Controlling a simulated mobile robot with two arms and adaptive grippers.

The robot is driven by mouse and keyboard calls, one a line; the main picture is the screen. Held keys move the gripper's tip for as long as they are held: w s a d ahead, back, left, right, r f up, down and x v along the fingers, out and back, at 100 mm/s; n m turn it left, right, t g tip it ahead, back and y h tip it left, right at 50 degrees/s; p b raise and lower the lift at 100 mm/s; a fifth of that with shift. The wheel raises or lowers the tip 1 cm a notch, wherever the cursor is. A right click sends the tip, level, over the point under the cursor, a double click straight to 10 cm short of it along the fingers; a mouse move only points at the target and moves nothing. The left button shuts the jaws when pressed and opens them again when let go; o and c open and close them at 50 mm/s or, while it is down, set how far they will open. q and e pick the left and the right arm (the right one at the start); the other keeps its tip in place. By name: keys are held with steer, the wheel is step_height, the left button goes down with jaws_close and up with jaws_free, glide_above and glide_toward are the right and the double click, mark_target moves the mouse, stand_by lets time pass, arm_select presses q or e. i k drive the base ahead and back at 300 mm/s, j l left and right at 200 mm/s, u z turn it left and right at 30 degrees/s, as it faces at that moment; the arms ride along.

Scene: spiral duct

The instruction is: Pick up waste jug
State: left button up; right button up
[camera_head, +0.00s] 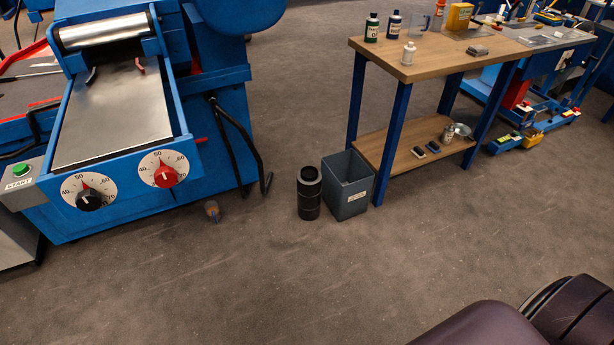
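No object in view carries a readable "waste jug" label, so I cannot tell for certain which one it is. A clear, jug-like container (421,22) stands on the top of the wooden bench at the upper right. A grey, open-topped bin (345,197) with a small white label stands on the floor beside the bench's left legs. A black ribbed cylinder (309,198) with an open top stands upright just left of the bin. Neither of my grippers shows in this view.
A blue machine with dials (120,200) fills the left. The wooden bench (385,55) holds bottles, a yellow container and small items; its lower shelf (395,158) holds more. A small brownish object (212,211) lies near the machine. The foreground floor (270,285) is clear.

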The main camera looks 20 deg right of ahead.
mark_target(212, 209)
steer(key=i+j+u, duration=0.15)
steer(key=j+u, duration=0.15)
steer(key=u, duration=0.15)
steer(key=i+j+u, duration=0.2)
steer(key=u, duration=0.25)
steer(key=i+j+u, duration=0.25)
steer(key=u, duration=0.25)
steer(key=i+j+u, duration=0.1)
steer(key=i+u, duration=0.15)
steer(key=u, duration=0.2)
steer(key=i+j+u, duration=0.15)
steer(key=i+u, duration=0.25)
steer(key=i, duration=0.25)
steer(key=i+z, duration=0.45)
steer(key=z, duration=0.3)
steer(key=i+z, duration=0.35)
steer(key=k+j, duration=0.05)
steer(key=k, duration=0.05)
